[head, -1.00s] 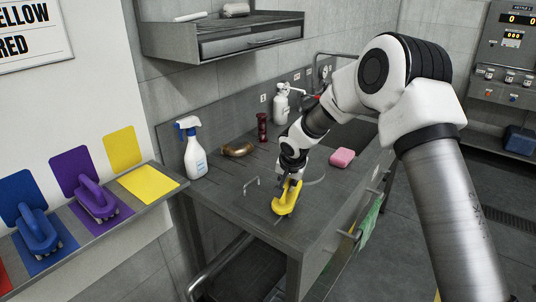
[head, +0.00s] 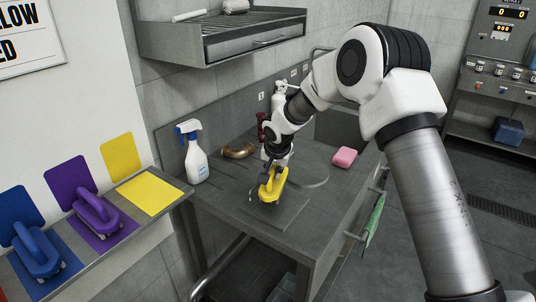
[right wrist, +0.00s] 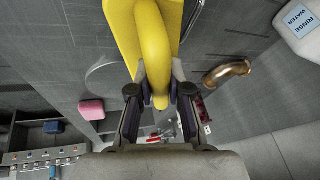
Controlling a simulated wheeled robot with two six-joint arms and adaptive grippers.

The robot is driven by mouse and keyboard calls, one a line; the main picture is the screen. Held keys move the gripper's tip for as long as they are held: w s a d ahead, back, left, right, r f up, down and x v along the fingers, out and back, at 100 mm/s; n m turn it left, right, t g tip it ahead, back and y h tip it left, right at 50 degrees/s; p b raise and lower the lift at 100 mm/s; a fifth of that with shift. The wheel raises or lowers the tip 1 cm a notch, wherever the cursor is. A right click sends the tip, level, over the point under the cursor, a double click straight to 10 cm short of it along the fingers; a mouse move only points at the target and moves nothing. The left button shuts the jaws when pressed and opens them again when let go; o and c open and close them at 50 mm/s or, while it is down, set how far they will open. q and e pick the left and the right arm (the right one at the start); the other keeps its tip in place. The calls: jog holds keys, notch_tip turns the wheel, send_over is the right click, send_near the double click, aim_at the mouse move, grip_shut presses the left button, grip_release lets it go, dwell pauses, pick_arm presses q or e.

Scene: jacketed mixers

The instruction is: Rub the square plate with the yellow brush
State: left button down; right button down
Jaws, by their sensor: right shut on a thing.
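The yellow brush (head: 272,187) is held by its handle in my right gripper (head: 276,168), which is shut on it. The square plate (head: 280,214) is a flat grey square on the counter, and the brush is over its far left part. I cannot tell whether the bristles touch the plate. In the right wrist view the brush (right wrist: 155,40) fills the top middle, between the fingers of the gripper (right wrist: 158,92), and the plate is hidden or not clear. My left gripper is not in view.
A spray bottle (head: 194,152), a brass elbow (head: 238,151) and a pink sponge (head: 344,157) stand around the counter (head: 222,198). Blue (head: 35,252) and purple (head: 97,213) brushes sit on a left shelf beside an empty yellow mat (head: 150,192).

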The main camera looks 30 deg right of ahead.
jog(key=shift+s+r+p, duration=0.1)
jog(key=shift+r+p, duration=0.2)
jog(key=shift+r, duration=0.5)
jog(key=shift+w+r+p, duration=0.25)
jog(key=shift+r+p, duration=0.6)
jog(key=shift+r, duration=0.45)
jog(key=shift+s+r+p, duration=0.2)
jog(key=shift+r+p, duration=0.3)
jog(key=shift+r, duration=0.05)
jog(key=shift+w+f, duration=0.1)
